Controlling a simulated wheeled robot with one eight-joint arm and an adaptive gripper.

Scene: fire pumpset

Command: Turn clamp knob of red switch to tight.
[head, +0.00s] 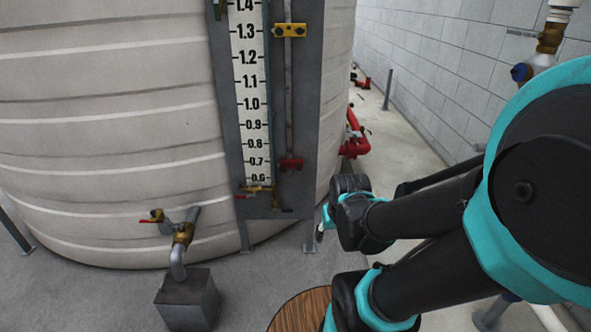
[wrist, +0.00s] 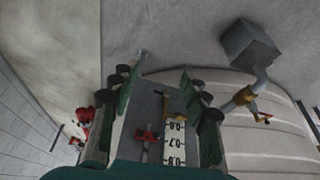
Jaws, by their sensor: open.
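The red switch (head: 290,163) is a small red clamp on the thin vertical rod of the grey gauge panel, right of the number scale. In the wrist view, which is upside down, the red switch (wrist: 147,135) shows in the gap between my fingers, at some distance beyond them. Its clamp knob is too small to make out. My gripper (wrist: 157,92) is open and empty, with dark green fingers spread wide. In the head view my gripper (head: 323,222) is low and right of the panel, mostly hidden by my arm.
A yellow switch (head: 289,30) sits higher on the same rod. A brass valve (head: 258,189) is at the scale's bottom. A large ribbed tank (head: 110,130) stands behind. A pipe with a valve (head: 182,233) rises from a grey block (head: 187,300). Red pipework (head: 355,135) is beyond the panel.

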